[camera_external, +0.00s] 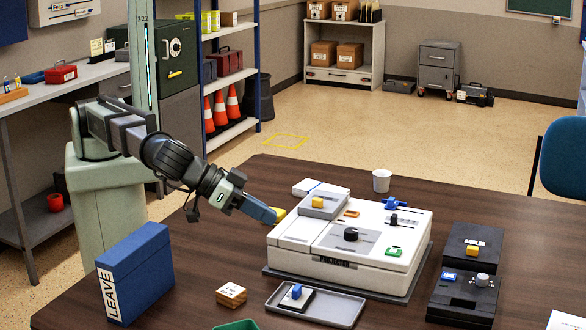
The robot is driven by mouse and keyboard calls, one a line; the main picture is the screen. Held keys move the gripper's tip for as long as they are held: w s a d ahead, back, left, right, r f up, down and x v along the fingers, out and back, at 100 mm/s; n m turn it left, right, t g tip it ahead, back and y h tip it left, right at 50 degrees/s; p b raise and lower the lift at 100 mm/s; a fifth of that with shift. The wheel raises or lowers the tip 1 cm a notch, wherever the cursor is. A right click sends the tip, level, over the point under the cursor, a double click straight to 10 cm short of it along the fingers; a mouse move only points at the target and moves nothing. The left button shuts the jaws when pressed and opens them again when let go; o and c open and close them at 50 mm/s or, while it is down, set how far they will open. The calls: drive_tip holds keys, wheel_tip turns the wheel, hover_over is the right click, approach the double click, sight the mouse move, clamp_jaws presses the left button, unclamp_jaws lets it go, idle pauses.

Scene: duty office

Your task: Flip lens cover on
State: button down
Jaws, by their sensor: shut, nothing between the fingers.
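A white projector-like machine (306,262) with a dark partly readable label on its front stands on a dark base on the brown table. Its top carries a black knob (350,234), a green switch (394,250), an orange piece (351,213), a grey raised block (318,206) and a blue lever-like part (396,203) at the back right. I cannot tell which part is the lens cover or how it stands. My gripper (270,216) is shut and empty, left of the machine and apparently above the table, with its blue-grey fingers pointing towards the machine. A gap to it shows.
Around the machine stand a blue LEAVE binder (135,275), a wooden block (231,294), a grey tray (335,308) with a blue-topped piece, black boxes (466,295) and a white cup (381,180). The table's back left is clear.

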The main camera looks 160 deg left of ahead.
drive_tip(key=s+a+n+g+h, duration=0.1)
drive_tip(key=s+a+n, duration=0.2)
drive_tip(key=s+a, duration=0.4)
drive_tip(key=s+a+f+n+g+h, duration=0.1)
drive_tip(key=s+a+n, duration=0.3)
drive_tip(key=s+a, duration=0.4)
drive_tip(key=s+a+f+n+g+h, duration=0.1)
drive_tip(key=s+a+n, duration=0.3)
drive_tip(key=a, duration=0.9)
drive_tip(key=shift+s+a+g, duration=0.1)
drive_tip(key=shift+s+g, duration=0.4)
drive_tip(key=shift+s, duration=1.15)
drive_tip(key=x, duration=0.9)
drive_tip(key=shift+a+f, duration=0.15)
drive_tip(key=shift+f, duration=0.05)
drive_tip(key=shift+w+a+f, duration=0.2)
drive_tip(key=shift+w+a, duration=0.6)
drive_tip(key=shift+a, duration=0.05)
drive_tip(key=shift+w+a, duration=0.65)
drive_tip(key=w+a, duration=0.5)
drive_tip(key=shift+w+a, duration=0.3)
drive_tip(key=shift+w, duration=0.05)
